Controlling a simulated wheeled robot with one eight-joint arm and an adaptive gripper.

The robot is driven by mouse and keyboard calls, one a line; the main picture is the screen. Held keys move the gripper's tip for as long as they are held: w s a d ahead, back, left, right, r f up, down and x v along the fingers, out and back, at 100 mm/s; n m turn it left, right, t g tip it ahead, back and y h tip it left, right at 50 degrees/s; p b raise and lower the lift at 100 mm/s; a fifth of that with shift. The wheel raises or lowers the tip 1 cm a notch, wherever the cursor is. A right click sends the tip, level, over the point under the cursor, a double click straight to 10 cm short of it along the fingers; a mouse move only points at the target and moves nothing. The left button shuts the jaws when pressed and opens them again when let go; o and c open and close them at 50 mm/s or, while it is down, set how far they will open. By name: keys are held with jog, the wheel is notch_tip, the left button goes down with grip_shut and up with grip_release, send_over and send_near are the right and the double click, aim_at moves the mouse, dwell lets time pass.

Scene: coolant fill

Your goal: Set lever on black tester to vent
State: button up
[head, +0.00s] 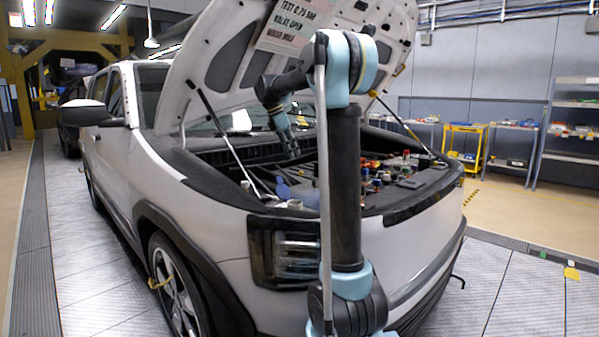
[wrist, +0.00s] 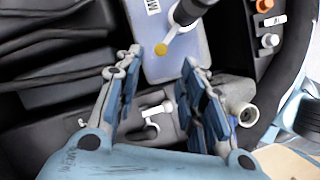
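The black tester (wrist: 190,12) is partly in the wrist view at the top edge. It appears to be a dark cylinder over a pale blue-grey tank (wrist: 160,68). A pale lever (wrist: 174,36) reaches down-left from it and ends in a yellow knob (wrist: 161,48). I cannot read any lever markings. My gripper (wrist: 161,58) is open, with its fingertips on either side of the area just below the knob, and nothing is held. In the head view my arm reaches into the engine bay, and the tester cannot be made out there.
A silver car has its hood (head: 230,50) propped up, with a printed sign (head: 290,25) under it. Orange and white caps (wrist: 264,6) stand at the wrist view's upper right. A pale round neck (wrist: 246,114) is right of my fingers. Shelves (head: 570,130) stand far right.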

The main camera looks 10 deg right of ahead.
jog(key=x, duration=0.9)
jog(key=shift+r, duration=0.1)
grip_shut()
